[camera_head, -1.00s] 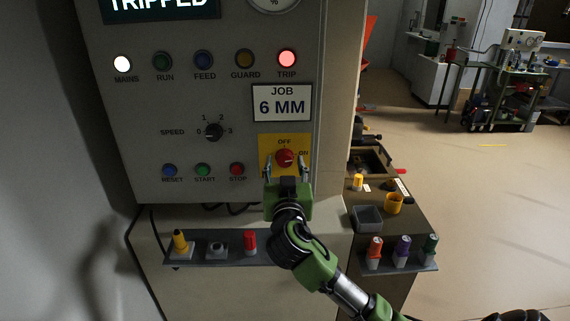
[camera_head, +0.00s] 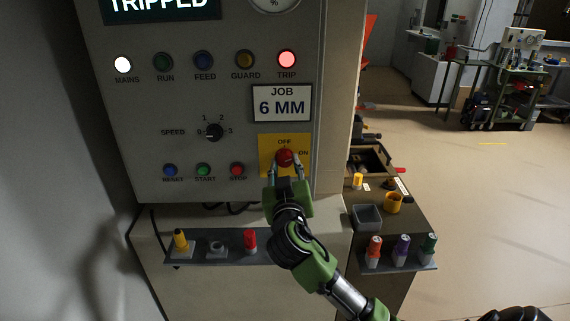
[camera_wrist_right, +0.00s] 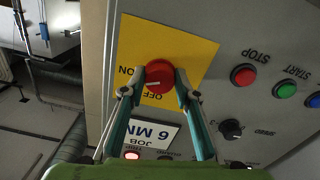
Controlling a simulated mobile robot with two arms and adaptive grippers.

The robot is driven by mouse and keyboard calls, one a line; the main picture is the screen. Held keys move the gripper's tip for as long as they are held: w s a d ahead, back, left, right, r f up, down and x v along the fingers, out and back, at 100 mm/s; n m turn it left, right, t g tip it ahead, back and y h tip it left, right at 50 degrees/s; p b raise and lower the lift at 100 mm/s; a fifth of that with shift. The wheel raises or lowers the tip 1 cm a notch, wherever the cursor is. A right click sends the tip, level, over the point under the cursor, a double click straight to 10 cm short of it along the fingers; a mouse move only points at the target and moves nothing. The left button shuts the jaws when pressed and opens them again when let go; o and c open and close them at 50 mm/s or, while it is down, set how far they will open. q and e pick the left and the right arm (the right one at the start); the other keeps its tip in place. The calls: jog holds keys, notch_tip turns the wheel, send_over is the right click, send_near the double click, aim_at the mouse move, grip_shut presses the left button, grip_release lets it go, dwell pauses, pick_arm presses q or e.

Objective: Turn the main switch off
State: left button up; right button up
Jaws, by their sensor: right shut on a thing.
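The main switch is a red round knob (camera_head: 285,157) on a yellow plate (camera_head: 265,142) on the grey panel, with OFF above it and ON to its right. In the right wrist view the red knob (camera_wrist_right: 160,77) carries a white mark that points towards the ON side. My right gripper (camera_head: 286,163) is shut on the knob from below, its two fingertips on opposite sides. The wrist view shows both fingers (camera_wrist_right: 160,82) against the knob. My left gripper is not in view.
The MAINS lamp (camera_head: 123,65) glows white and the TRIP lamp (camera_head: 287,60) glows red; the display (camera_head: 160,8) reads TRIPPED. The STOP button (camera_head: 237,170) and speed dial (camera_head: 214,132) are left of the gripper. A shelf (camera_head: 218,260) with small parts lies below.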

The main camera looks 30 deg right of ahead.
jog(key=n+p, duration=0.1)
jog(key=n, duration=0.2)
jog(key=shift+r+n, duration=0.1)
jog(key=shift+n, duration=0.3)
jog(key=n+p, duration=0.2)
jog(key=n, duration=0.1)
jog(key=shift+d+r+n, duration=0.1)
jog(key=shift+n, duration=0.2)
jog(key=n+p, duration=0.3)
jog(key=n, duration=0.1)
jog(key=shift+s, duration=0.1)
jog(key=shift+n+p, duration=0.4)
jog(key=shift+n, duration=0.5)
jog(key=o, duration=1.1)
